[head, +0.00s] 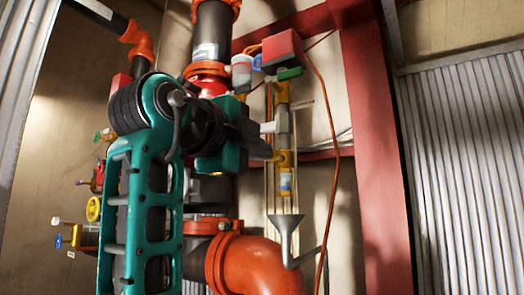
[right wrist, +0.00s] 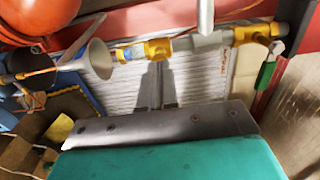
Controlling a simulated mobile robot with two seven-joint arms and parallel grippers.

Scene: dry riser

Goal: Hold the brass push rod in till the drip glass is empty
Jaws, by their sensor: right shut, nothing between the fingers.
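The drip glass (head: 286,182) is a small clear tube with blue in it, below a brass body (head: 284,160) on the thin upright pipe and above a grey funnel (head: 285,226). In the right wrist view the glass (right wrist: 129,53) lies between the brass body (right wrist: 158,48) and the funnel (right wrist: 98,60). My right gripper (head: 273,155) is shut and empty, its fingertips at the left side of the brass body. In the right wrist view its fingers (right wrist: 160,72) point at that body. I cannot make out the push rod there or whether the tips touch it. My left gripper is out of view.
A thick dark riser with orange couplings stands behind my arm, and an orange elbow (head: 265,262) lies beside the funnel. A grey stub (head: 268,127) sticks out above my gripper. A red steel post (head: 375,150) stands right. Several small valves are at left.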

